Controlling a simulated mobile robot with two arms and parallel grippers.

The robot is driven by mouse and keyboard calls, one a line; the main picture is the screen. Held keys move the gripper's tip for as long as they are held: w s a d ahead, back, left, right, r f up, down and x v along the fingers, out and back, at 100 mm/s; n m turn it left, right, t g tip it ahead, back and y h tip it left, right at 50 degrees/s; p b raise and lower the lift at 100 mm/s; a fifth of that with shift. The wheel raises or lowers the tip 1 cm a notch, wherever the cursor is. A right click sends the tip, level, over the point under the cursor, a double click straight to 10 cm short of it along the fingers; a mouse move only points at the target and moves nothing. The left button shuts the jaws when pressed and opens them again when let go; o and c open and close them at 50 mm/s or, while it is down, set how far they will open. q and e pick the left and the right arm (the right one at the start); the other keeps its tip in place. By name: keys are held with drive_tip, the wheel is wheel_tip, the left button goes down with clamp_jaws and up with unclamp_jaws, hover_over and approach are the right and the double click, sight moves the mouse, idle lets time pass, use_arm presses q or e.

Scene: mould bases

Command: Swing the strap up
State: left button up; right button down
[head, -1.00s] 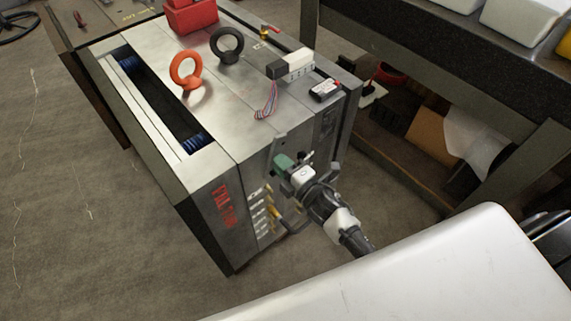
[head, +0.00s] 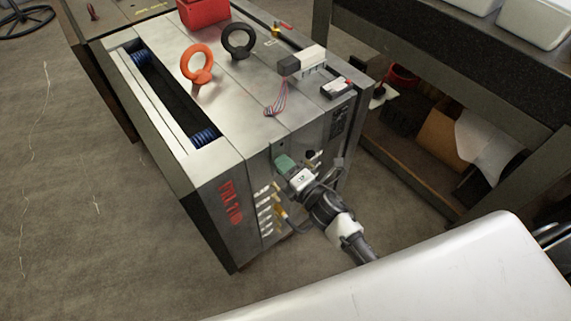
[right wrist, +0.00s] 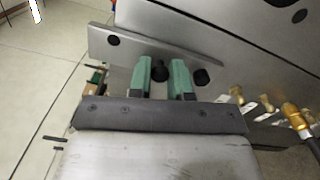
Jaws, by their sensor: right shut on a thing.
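The strap (right wrist: 150,45) is a flat grey steel bar with a dark hole near its left end. In the right wrist view it lies across the side of the mould base (right wrist: 230,25), tilted slightly down to the right. My right gripper (right wrist: 161,78) has green fingertips on either side of a small black knob (right wrist: 159,69) at the strap's lower edge, and is shut on it. In the head view my right gripper (head: 292,170) is at the near side face of the mould base (head: 250,115); its hand hides much of the strap there. My left gripper is not in view.
An orange ring (head: 197,66) and a dark ring (head: 239,41) stand on the block, with a connector (head: 302,62) trailing wires. Brass fittings (right wrist: 297,117) stick out right of the gripper. A shelf rack (head: 420,75) stands close on the right.

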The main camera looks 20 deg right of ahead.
drive_tip(key=shift+s+a, duration=0.1)
drive_tip(key=shift+a, duration=0.1)
drive_tip(key=c, duration=1.1)
unclamp_jaws()
drive_tip(key=shift+o, duration=0.2)
drive_tip(key=shift+d, duration=0.1)
drive_tip(key=v, duration=1)
drive_tip(key=shift+s+b, duration=0.35)
drive_tip(key=shift+b, duration=0.1)
